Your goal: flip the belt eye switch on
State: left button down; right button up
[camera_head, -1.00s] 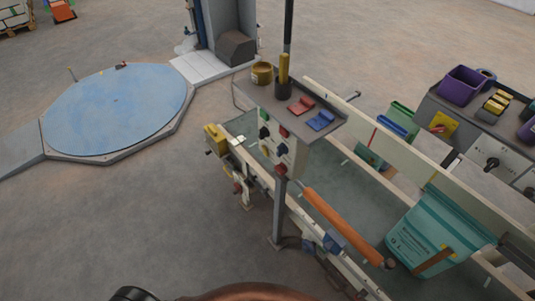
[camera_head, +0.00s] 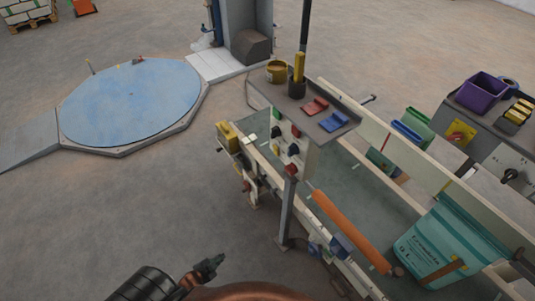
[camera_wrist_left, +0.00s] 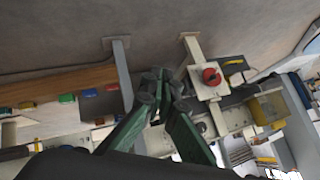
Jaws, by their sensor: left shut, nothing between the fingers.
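A pale control box (camera_head: 292,150) with several green, black and red knobs hangs on a post beside the conveyor in the head view. I cannot read any labels, so I cannot tell which control is the belt eye switch. My left gripper (camera_head: 212,267) is at the bottom of the head view, well apart from the box, to its lower left. It is shut and empty. In the left wrist view its dark green fingers (camera_wrist_left: 160,77) meet at the tips, with a red knob on a pale plate (camera_wrist_left: 211,76) to their right. My right gripper is not in view.
A shelf (camera_head: 342,130) above the control box holds red and blue pieces and cups. A blue turntable (camera_head: 130,100) is left; open floor lies between.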

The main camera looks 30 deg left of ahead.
aim_at(274, 148)
pick_arm(q)
jog(key=w+a+r+m+t+h, duration=0.1)
jog(key=w+a+r+m+t, duration=0.15)
jog(key=w+r, duration=0.5)
jog(key=w+a+r+m+t, duration=0.1)
jog(key=w+r+m+t, duration=0.3)
jog(key=r, duration=0.6)
jog(key=w+d+r+m+t+h, duration=0.1)
jog(key=w+d+r+m+h, duration=0.1)
jog(key=r, duration=0.9)
jog(key=w+d+r+m+t+h, duration=0.2)
jog(key=r+m+h, duration=0.1)
jog(key=r, duration=0.8)
jog(key=w+d+r+m+t+h+b, duration=0.1)
jog(key=r+m, duration=0.4)
jog(key=r, duration=0.6)
jog(key=shift+w+d+h, duration=0.5)
jog(key=shift+w+h, duration=0.5)
jog(key=shift+h, duration=0.2)
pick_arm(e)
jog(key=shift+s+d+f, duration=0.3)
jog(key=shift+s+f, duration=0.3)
